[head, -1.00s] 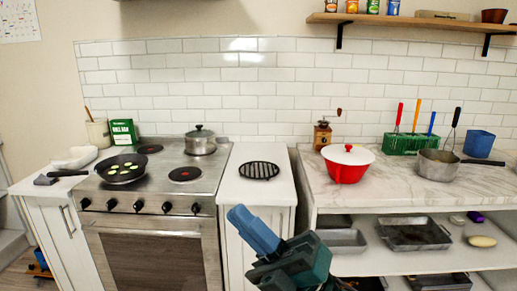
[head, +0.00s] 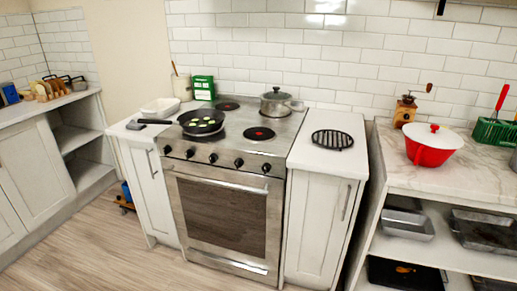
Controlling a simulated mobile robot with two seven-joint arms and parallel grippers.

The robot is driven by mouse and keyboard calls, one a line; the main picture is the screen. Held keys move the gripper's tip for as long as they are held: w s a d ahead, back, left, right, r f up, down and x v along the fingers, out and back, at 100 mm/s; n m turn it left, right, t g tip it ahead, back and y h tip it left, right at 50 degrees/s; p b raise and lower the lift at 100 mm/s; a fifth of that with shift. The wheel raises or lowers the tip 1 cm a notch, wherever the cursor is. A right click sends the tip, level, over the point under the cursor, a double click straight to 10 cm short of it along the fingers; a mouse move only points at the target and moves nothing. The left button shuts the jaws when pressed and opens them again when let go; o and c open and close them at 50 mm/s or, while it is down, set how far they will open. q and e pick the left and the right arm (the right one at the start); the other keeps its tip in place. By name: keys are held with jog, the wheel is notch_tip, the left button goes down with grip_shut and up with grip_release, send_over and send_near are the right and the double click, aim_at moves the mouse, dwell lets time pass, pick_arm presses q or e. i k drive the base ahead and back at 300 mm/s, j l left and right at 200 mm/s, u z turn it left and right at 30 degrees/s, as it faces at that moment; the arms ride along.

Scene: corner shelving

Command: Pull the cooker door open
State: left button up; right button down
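The cooker (head: 225,185) stands in the middle of the head view, with a row of dark knobs along its front. Its oven door (head: 222,215) is shut; it has a dark window and a horizontal handle (head: 221,180) along its top edge. A frying pan (head: 201,122) with pale green slices and a lidded pot (head: 276,102) are on the hob. Neither of my grippers shows in this view.
White cabinets flank the cooker, one on the left (head: 150,185) and one on the right (head: 318,225) with a black trivet (head: 332,140) on top. Open shelving with a red pot (head: 431,146) stands at the right. The wooden floor (head: 110,240) in front at the left is clear.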

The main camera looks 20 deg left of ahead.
aim_at(235, 215)
jog(key=j, duration=1.75)
jog(key=i+j, duration=0.2)
jog(key=j, duration=0.15)
jog(key=i+j, duration=0.25)
jog(key=i+l, duration=0.15)
jog(key=i, duration=0.15)
jog(key=i+l, duration=0.15)
jog(key=i, duration=0.15)
jog(key=z, duration=0.05)
